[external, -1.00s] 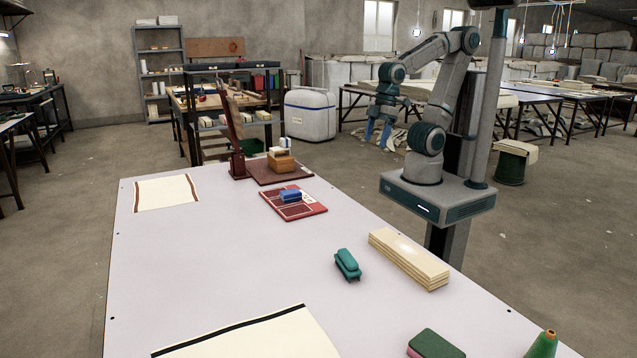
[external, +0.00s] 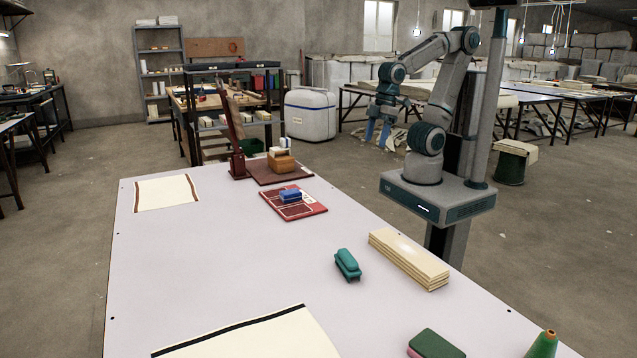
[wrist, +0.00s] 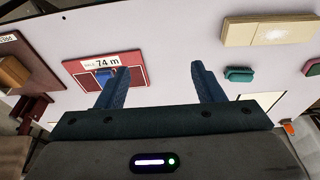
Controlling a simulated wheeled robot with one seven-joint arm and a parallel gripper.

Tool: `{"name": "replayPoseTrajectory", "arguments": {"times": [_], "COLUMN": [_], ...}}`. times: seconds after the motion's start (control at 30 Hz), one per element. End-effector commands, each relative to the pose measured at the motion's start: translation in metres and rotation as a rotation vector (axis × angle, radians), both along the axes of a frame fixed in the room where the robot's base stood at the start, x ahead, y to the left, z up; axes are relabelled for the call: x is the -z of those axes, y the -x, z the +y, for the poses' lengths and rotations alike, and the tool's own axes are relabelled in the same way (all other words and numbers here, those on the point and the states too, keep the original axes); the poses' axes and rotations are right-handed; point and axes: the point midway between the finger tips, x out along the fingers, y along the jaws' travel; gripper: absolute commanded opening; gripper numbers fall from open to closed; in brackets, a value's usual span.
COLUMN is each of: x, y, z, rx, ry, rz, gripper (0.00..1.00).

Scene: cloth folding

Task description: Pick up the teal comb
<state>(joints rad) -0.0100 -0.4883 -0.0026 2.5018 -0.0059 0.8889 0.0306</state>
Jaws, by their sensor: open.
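The teal comb (external: 347,264) lies on the pale table, left of the stack of wooden boards. It looks like a small rounded block with a raised top bar; no teeth can be made out. It also shows in the wrist view (wrist: 239,74), to the right of my fingers. My gripper (external: 378,133) is raised beyond the table's far right edge, well away from the comb. Its two blue fingers also show in the wrist view (wrist: 160,68), spread apart with nothing between them.
The wooden boards (external: 408,259) lie close right of the comb. A red card board (external: 310,211) with a blue block (external: 291,196) lies farther back. A green-and-pink block (external: 435,345) and a green cone (external: 543,345) stand at the front right. The table's middle is clear.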

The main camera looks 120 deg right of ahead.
Motion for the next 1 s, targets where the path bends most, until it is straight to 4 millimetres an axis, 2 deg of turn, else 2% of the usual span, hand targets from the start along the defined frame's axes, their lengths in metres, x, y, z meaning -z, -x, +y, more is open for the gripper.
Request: {"name": "replayPoseTrajectory", "arguments": {"times": [0.23,0.37,0.57,0.7,0.87,1.0], "x": [0.0,-0.006,-0.019,-0.022,-0.016,-0.003], "y": [-0.001,-0.015,-0.07,-0.114,-0.161,-0.197], "z": [0.0,0.005,0.029,0.056,0.093,0.13], "rx": [-0.004,-0.055,-0.273,-0.451,-0.651,-0.825], "ry": [0.001,0.017,0.081,0.127,0.171,0.204], "rz": [0.001,0.014,0.069,0.11,0.155,0.194], "gripper": [0.62,0.62,0.62,0.62,0.62,0.62]}}
